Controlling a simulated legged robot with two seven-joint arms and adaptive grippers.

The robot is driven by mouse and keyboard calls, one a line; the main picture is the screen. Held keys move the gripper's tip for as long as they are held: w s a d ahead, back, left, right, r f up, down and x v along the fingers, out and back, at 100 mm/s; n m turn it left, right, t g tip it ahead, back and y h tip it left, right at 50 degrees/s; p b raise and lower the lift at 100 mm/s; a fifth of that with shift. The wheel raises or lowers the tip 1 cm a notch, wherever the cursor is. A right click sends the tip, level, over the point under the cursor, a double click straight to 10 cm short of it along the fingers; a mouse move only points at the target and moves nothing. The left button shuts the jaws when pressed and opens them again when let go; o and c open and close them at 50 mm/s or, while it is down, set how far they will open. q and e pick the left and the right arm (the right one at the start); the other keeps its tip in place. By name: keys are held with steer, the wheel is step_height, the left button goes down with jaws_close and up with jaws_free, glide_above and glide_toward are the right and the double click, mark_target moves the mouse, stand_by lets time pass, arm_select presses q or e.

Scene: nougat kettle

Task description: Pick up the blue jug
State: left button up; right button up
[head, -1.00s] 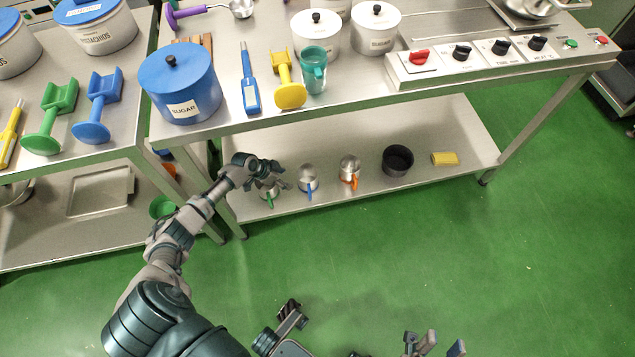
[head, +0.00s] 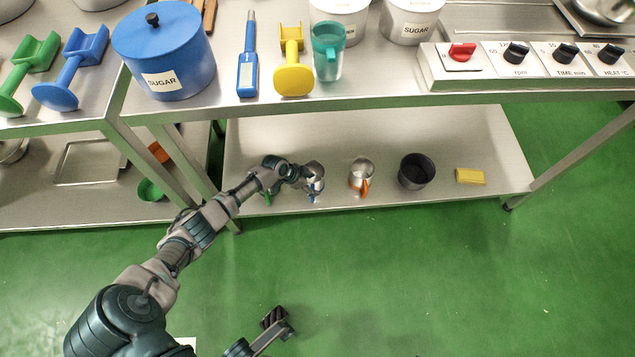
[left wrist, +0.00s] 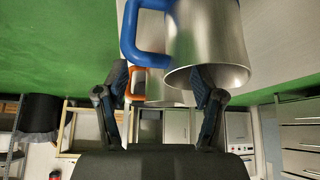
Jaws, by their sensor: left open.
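The blue jug (head: 317,176) is a metal jug with a blue handle. It stands on the lower shelf between the green-handled jug, mostly hidden by my arm, and the orange-handled jug (head: 360,173). My left gripper (head: 303,173) is at its left side and partly covers it. In the left wrist view, the jug (left wrist: 208,45) fills the upper middle, its blue handle on the left. My open left gripper (left wrist: 160,84) has its fingers pointing at the handle side; contact cannot be told. Part of what looks like my right gripper (head: 275,320) shows at the bottom edge.
A dark pot (head: 417,172) and a yellow sponge-like block (head: 470,176) stand farther right on the lower shelf (head: 440,197). The table top (head: 390,75) hangs above it, with a table leg (head: 185,165) close to my left arm. Green floor is clear in front.

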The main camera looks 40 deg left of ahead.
arm_select(q)
steer(key=shift+w+d+f, duration=0.1)
steer(key=shift+f, duration=0.5)
steer(key=shift+w+d+f, duration=0.1)
steer(key=shift+f, duration=0.45)
steer(key=shift+w+d+b, duration=0.15)
steer(key=shift+b, duration=0.15)
steer(key=shift+w+d+r, duration=0.1)
steer(key=shift+d+r, duration=0.1)
steer(key=shift+r, duration=0.3)
steer(key=shift+c, duration=0.6)
steer(key=shift+a, duration=0.15)
jaws_close()
steer(key=shift+f, duration=0.25)
